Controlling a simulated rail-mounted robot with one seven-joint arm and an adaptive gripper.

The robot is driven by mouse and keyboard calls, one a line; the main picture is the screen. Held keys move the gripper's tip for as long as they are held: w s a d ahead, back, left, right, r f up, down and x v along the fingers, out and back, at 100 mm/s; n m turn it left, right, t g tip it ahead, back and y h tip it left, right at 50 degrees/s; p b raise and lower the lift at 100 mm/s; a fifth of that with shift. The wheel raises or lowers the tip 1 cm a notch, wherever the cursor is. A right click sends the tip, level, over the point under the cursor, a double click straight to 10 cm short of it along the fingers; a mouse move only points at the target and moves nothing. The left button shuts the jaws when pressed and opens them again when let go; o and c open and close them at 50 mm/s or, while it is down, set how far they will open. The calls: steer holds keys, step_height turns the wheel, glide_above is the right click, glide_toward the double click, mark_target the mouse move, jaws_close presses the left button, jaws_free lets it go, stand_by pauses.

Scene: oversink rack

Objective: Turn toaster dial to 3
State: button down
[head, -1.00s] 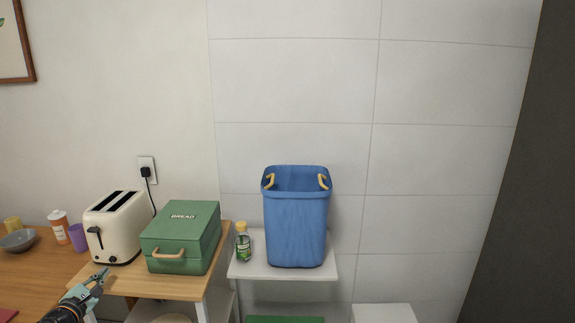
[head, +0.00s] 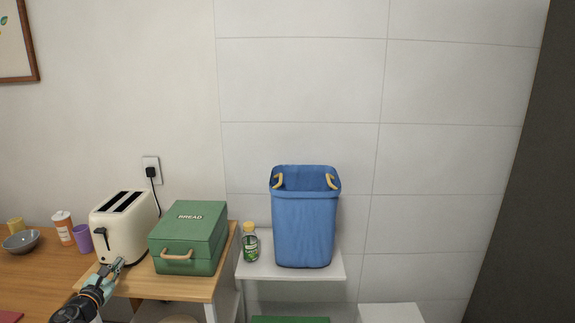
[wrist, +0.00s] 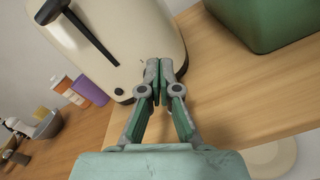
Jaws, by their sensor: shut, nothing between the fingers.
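The cream toaster (head: 124,228) stands on the wooden counter, with two dark slots on top and a black lever on its front; it also fills the upper left of the wrist view (wrist: 150,35). A small dark knob (wrist: 118,91) shows low on its front in the wrist view, just left of my fingertips; its markings are too small to read. My gripper (head: 119,263) is shut and empty at the toaster's lower front corner. In the wrist view its fingertips (wrist: 160,66) are together over the toaster's bottom edge; I cannot tell whether they touch it.
A green bread box (head: 188,238) stands close to the toaster's right. A purple cup (head: 83,238), an orange-and-white bottle (head: 63,229) and a grey bowl (head: 20,241) are to the left. A blue bin (head: 305,225) and a small bottle (head: 250,243) stand further right.

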steer(key=shift+w, duration=1.05)
steer(key=shift+a+f, duration=0.1)
steer(key=shift+a, duration=0.05)
